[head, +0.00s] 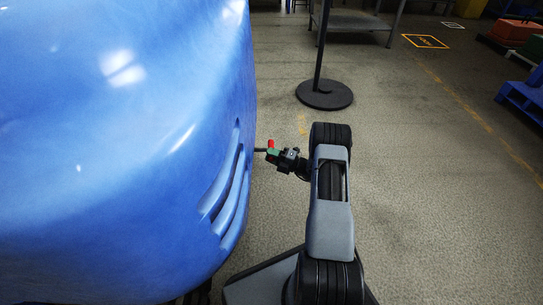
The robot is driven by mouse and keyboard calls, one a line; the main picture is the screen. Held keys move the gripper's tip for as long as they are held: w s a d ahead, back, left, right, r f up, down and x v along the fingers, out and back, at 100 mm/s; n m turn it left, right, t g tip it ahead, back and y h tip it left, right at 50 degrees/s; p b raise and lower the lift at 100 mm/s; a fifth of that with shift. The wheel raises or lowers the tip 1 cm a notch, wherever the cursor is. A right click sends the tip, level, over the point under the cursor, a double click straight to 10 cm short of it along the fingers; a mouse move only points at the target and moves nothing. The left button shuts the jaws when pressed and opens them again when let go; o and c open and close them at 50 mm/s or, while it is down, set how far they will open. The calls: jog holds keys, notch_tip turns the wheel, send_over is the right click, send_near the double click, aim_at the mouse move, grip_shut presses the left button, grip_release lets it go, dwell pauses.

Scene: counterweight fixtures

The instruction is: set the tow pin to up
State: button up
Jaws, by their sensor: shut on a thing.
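The tow pin (270,144) shows as a small red-topped piece beside the right side of the big blue counterweight (120,130). A short dark rod runs from the counterweight's edge toward it. My gripper (276,155) is at the pin, just below and right of the red top, and is shut on it. The gripper is small in this view and its fingertips are hard to make out. The pin's lower part and the place it sits in are hidden, so I cannot tell how high it stands.
The blue counterweight, with slots (229,195) in its side, fills the left, close to my gripper. A dark post on a round base (324,94) stands behind my arm. A grey bench (355,20) is at the back. Open floor (430,210) lies to the right.

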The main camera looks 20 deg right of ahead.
grip_shut()
notch_tip(320, 180, up, 9)
jog(key=p, duration=0.7)
jog(key=shift+r, duration=0.1)
jog(key=shift+w, duration=0.1)
jog(key=shift+d, duration=0.1)
jog(key=shift+o, duration=1.5)
grip_release()
jog(key=o, duration=0.3)
jog(key=shift+o, duration=0.2)
